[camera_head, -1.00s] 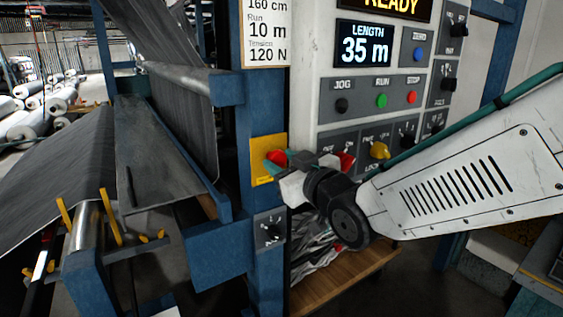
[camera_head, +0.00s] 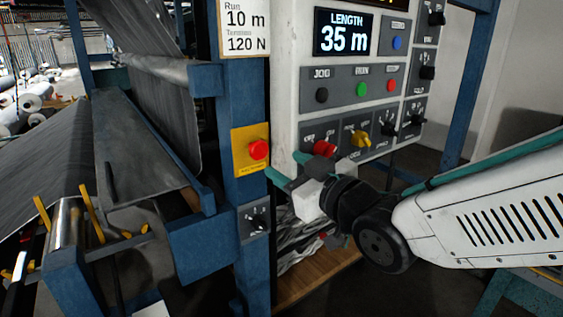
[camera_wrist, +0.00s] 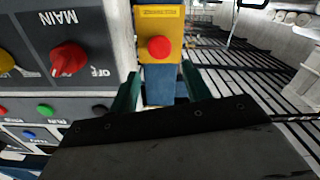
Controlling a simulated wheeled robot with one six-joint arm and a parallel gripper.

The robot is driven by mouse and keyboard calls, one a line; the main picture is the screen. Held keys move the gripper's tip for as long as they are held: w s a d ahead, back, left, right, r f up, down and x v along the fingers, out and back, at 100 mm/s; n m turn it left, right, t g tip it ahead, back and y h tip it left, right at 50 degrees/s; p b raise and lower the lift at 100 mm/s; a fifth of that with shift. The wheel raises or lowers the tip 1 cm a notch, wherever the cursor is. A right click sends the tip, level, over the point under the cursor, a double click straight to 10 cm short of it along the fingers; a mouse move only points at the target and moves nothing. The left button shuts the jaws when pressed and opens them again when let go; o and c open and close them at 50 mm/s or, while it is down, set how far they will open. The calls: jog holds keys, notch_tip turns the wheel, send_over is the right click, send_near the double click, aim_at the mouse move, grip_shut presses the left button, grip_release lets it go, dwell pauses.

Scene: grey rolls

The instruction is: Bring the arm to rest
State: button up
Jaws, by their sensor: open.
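My gripper (camera_head: 285,168) is in front of the machine's blue post, just below and right of the red stop button (camera_head: 258,149) on its yellow plate. In the wrist view, the two green fingers of my gripper (camera_wrist: 161,88) stand apart with nothing between them. The red button (camera_wrist: 159,47) shows beyond the fingertips, and no contact is visible. My white arm comes in from the right of the head view. The red MAIN knob (camera_head: 322,148) is just above my gripper; in the wrist view it is at the left (camera_wrist: 69,59).
The control panel (camera_head: 305,60) reads LENGTH 35 m. A yellow knob (camera_head: 361,138) sits right of the red one. Grey fabric (camera_head: 165,110) runs over rollers at the left. A wooden shelf (camera_head: 318,283) with scraps lies below. Open floor shows at the lower right.

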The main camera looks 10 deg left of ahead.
jog(key=d+f+m+g+h, duration=0.1)
jog(key=d+f+g+h, duration=0.15)
jog(key=f+h, duration=0.4)
jog(key=s+d+f+m+g+h, duration=0.1)
jog(key=s+d+f+m+h, duration=0.15)
jog(key=d, duration=0.45)
jog(key=s+d+f+m+g+h, duration=0.1)
jog(key=d+f+g, duration=0.1)
jog(key=d+f, duration=0.35)
jog(key=s+d+r+m+g+h, duration=0.1)
jog(key=s+d+r+m+g, duration=0.1)
jog(key=s+d, duration=0.6)
jog(key=s+d+r+m+g+h, duration=0.2)
jog(key=s+d+m, duration=0.4)
jog(key=d, duration=0.7)
notch_tip(320, 180, up, 2)
jog(key=shift+s+d+r+g+h, duration=0.1)
jog(key=shift+s+d+g+h, duration=0.3)
jog(key=shift+s, duration=0.7)
jog(key=shift+a, duration=0.15)
